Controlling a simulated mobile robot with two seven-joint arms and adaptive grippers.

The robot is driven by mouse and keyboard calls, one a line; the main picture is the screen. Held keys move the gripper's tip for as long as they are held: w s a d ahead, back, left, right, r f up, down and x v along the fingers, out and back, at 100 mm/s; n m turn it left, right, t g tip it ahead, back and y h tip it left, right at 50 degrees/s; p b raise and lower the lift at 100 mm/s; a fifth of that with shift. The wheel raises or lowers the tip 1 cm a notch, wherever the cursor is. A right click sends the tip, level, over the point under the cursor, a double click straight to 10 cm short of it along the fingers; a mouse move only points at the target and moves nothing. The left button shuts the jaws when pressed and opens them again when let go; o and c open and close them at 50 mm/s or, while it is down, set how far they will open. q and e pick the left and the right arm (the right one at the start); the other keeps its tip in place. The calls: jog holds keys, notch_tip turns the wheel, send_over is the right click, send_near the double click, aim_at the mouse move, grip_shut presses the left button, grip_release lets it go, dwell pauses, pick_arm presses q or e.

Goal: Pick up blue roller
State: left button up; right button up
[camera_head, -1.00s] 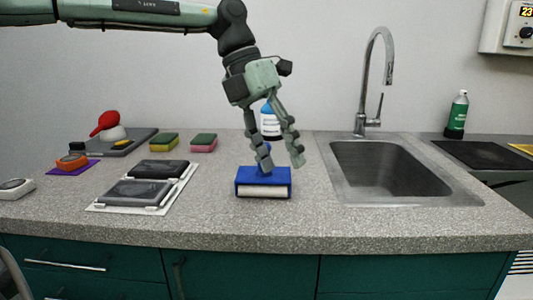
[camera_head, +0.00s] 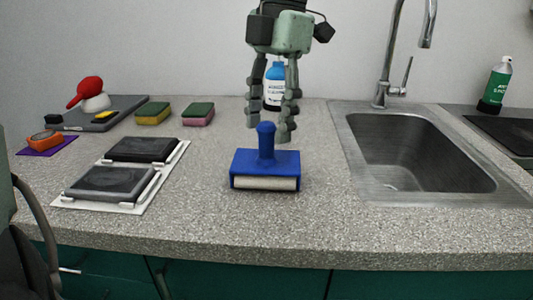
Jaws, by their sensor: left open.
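The blue roller (camera_head: 265,160) stands on the grey speckled counter near the middle of the head view. Its upright handle points up and its pale roller faces the front. My left gripper (camera_head: 268,130) hangs above it with the fingers pointing down. The fingers are apart, with the tips around or just behind the top of the handle; I cannot tell the exact depth. The gripper is open and holds nothing. My right gripper is not in view.
A steel sink (camera_head: 420,150) with a tall tap (camera_head: 400,60) lies to the right. A blue-and-white bottle (camera_head: 275,85) stands behind the gripper. Two sponges (camera_head: 153,112) (camera_head: 198,113) and a white tray (camera_head: 140,205) with dark blocks lie left. The counter around the roller is clear.

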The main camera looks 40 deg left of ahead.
aim_at(266, 152)
pick_arm(q)
jog(key=shift+s+a+f, duration=0.1)
jog(key=shift+s+f, duration=0.1)
jog(key=shift+f, duration=1.65)
grip_shut()
